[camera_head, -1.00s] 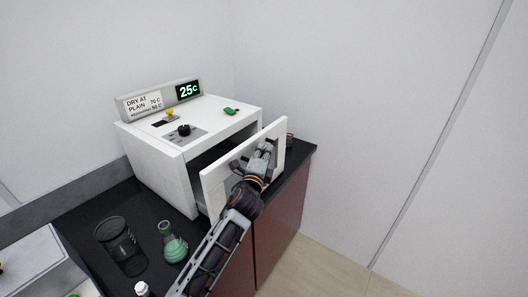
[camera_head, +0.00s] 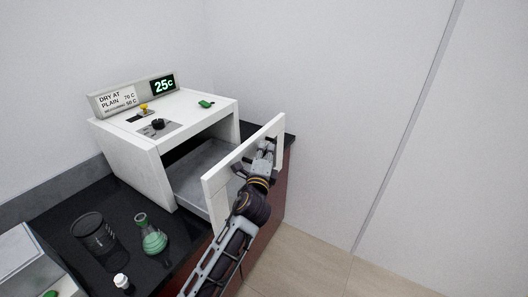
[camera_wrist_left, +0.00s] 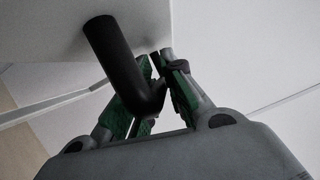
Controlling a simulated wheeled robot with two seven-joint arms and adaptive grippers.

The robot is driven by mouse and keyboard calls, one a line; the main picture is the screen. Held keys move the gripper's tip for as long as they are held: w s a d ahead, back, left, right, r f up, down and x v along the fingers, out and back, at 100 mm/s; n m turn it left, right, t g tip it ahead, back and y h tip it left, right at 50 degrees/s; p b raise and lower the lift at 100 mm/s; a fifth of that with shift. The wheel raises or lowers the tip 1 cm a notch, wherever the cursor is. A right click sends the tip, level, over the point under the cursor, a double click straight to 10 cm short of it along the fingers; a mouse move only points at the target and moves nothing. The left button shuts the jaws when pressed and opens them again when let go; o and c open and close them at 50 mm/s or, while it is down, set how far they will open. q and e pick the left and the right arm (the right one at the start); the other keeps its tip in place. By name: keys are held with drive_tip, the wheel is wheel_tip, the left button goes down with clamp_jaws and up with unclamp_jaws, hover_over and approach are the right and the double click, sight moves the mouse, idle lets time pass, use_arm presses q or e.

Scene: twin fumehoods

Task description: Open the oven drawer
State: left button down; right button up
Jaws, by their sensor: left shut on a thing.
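The white oven (camera_head: 135,150) stands on the black counter. Its drawer front (camera_head: 215,185) is well out from the body, and a grey drawer floor (camera_head: 195,165) shows behind it. My left gripper (camera_head: 264,152) is at the outer face of the drawer front. In the left wrist view my left gripper (camera_wrist_left: 150,95) is shut on the black bar handle (camera_wrist_left: 112,55), which joins the white drawer front (camera_wrist_left: 45,30). In the head view the gripper hides most of the handle. My right gripper is in neither view.
A dark glass beaker (camera_head: 95,238), a flask with green liquid (camera_head: 151,236) and a small white-capped bottle (camera_head: 122,283) stand on the counter (camera_head: 110,200) left of my left arm. The floor (camera_head: 310,275) to the right is clear.

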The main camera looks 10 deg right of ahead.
use_arm(q)
drive_tip(key=shift+w+a+f, duration=0.1)
drive_tip(key=c, duration=1.8)
unclamp_jaws()
drive_tip(key=shift+o, duration=0.2)
drive_tip(key=r+v, duration=0.1)
drive_tip(key=v, duration=1.1)
drive_tip(key=shift+f, duration=0.4)
